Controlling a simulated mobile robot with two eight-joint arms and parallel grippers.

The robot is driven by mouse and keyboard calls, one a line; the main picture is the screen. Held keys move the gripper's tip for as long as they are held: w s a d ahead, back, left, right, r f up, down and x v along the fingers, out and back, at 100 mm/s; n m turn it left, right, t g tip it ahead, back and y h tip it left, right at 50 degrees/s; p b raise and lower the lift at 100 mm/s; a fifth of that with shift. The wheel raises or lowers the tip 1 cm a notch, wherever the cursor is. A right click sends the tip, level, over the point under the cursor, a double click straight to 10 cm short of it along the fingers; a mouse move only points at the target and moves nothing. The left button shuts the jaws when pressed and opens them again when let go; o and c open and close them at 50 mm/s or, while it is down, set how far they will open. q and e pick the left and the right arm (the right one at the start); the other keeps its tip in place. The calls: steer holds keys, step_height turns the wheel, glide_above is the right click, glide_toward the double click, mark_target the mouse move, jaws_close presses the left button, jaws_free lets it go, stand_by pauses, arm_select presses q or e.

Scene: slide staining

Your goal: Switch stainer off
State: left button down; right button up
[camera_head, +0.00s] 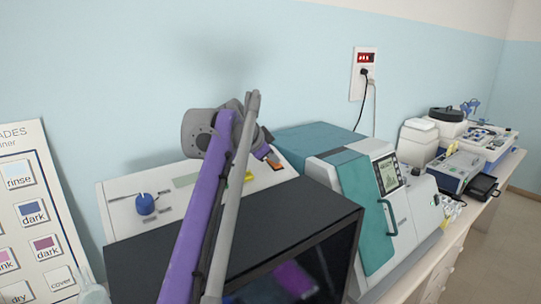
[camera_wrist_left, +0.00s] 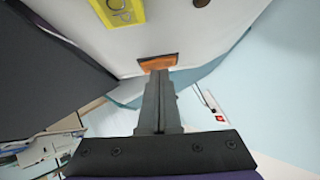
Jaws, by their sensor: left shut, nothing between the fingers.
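The stainer (camera_head: 122,222) is a white machine with a dark top and front, standing against the wall. Its back panel carries an orange switch (camera_head: 274,164) at the right end. In the left wrist view the orange switch (camera_wrist_left: 157,63) sits in a dark frame just beyond my fingertips. My left gripper (camera_head: 262,151) is shut and empty, over the right end of the panel. In the wrist view the closed fingers (camera_wrist_left: 158,75) point at the switch and cover its lower edge. I cannot tell whether they touch it. My right gripper is not in view.
The panel also has a blue knob (camera_head: 145,204) and a yellow label (camera_head: 248,176). A teal and white machine (camera_head: 362,190) stands close on the right. A sign (camera_head: 32,215) leans at the left. A wall outlet (camera_head: 366,73) holds a black plug.

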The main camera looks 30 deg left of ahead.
arm_select(q)
steer(key=shift+d, duration=0.25)
steer(key=shift+s, duration=0.1)
steer(key=v, duration=1)
steer(key=shift+s+r, duration=0.2)
steer(key=shift+s, duration=0.1)
